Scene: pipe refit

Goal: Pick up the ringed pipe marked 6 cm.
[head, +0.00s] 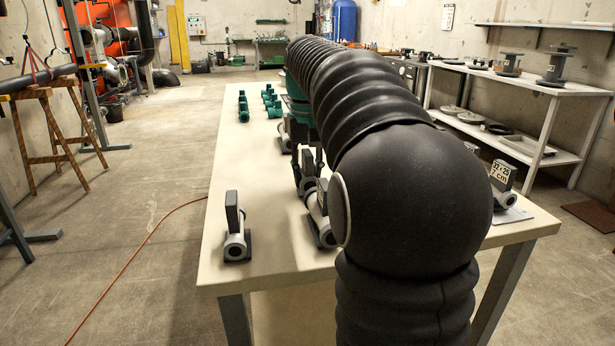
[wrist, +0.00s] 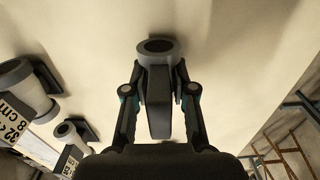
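In the wrist view a light grey ringed pipe (wrist: 158,48) with a dark open end stands on the pale table, its dark grey upright plate (wrist: 159,105) pointing toward the camera. My gripper (wrist: 160,82) has one finger on each side of this plate. The pads lie very close to it; I cannot tell if they touch. No marking on this pipe is readable. In the head view my gripper (head: 307,158) is low over the table, partly behind my arm, at a grey pipe (head: 304,184). No 6 cm label is readable in either view.
Another ringed pipe (head: 236,245) stands alone at the table's (head: 215,276) front left. One more (head: 322,220) is close to my arm. A pipe labelled 7 cm (head: 501,182) stands at the right edge. The wrist view shows one labelled 8 cm (wrist: 30,88). Green fittings (head: 270,100) lie farther back.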

